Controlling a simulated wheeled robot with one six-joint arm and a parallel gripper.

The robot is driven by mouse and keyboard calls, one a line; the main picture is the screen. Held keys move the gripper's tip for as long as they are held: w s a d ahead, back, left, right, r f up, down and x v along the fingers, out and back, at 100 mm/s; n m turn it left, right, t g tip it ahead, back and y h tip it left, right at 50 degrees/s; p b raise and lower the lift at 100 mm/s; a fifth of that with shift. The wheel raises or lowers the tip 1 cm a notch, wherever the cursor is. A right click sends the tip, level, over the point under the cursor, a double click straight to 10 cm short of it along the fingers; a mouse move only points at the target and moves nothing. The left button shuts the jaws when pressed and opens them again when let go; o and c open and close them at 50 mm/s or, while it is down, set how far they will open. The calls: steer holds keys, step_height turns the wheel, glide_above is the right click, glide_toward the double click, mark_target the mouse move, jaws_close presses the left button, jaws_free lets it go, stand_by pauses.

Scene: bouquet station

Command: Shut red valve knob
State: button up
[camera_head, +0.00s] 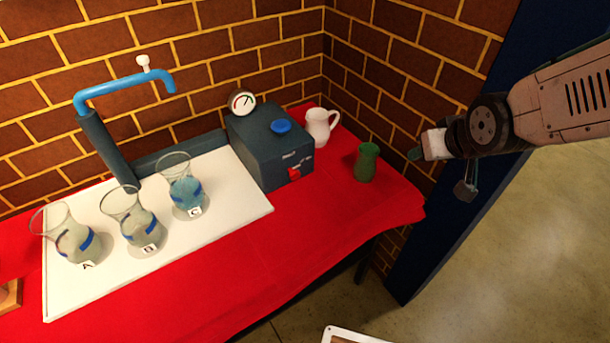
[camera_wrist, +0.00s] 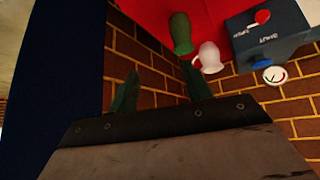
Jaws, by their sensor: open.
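My gripper (camera_head: 440,172) is open and empty, in the air to the right of the table, well apart from the knob. Its two fingers show in the wrist view (camera_wrist: 160,92) with nothing between them. A blue knob (camera_head: 281,126) sits on top of the box, and a dial gauge (camera_head: 241,102) stands behind it.
A green vase (camera_head: 367,162) and a white pitcher (camera_head: 320,126) stand right of the box. Three glass vases labelled A (camera_head: 70,238), B (camera_head: 136,222) and C (camera_head: 183,190) stand on the white board (camera_head: 75,295) under a blue spout (camera_head: 125,85). Red cloth (camera_head: 310,220) before the box is clear.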

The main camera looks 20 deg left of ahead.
steer(key=w+a+f+n+t+y, duration=0.1)
steer(key=a+f+y, duration=0.1)
steer(key=a+f, duration=0.3)
steer(key=w+a+f+n+y, duration=0.1)
steer(key=a+f+n, duration=0.15)
steer(key=a, duration=0.55)
steer(key=n+y, duration=0.2)
steer(key=y, duration=0.3)
glide_toward(296, 175)
steer(key=shift+w+a+f+m+t, duration=0.15)
steer(key=shift+a+f, duration=0.1)
steer(key=shift+a, duration=0.15)
steer(key=shift+w+a+f+m+t, duration=0.1)
steer(key=shift+a+f+t, duration=0.05)
steer(key=shift+a+f, duration=0.15)
steer(key=x, duration=0.7)
steer(key=shift+w+a, duration=0.15)
steer(key=shift+w, duration=0.05)
steer(key=c, duration=0.9)
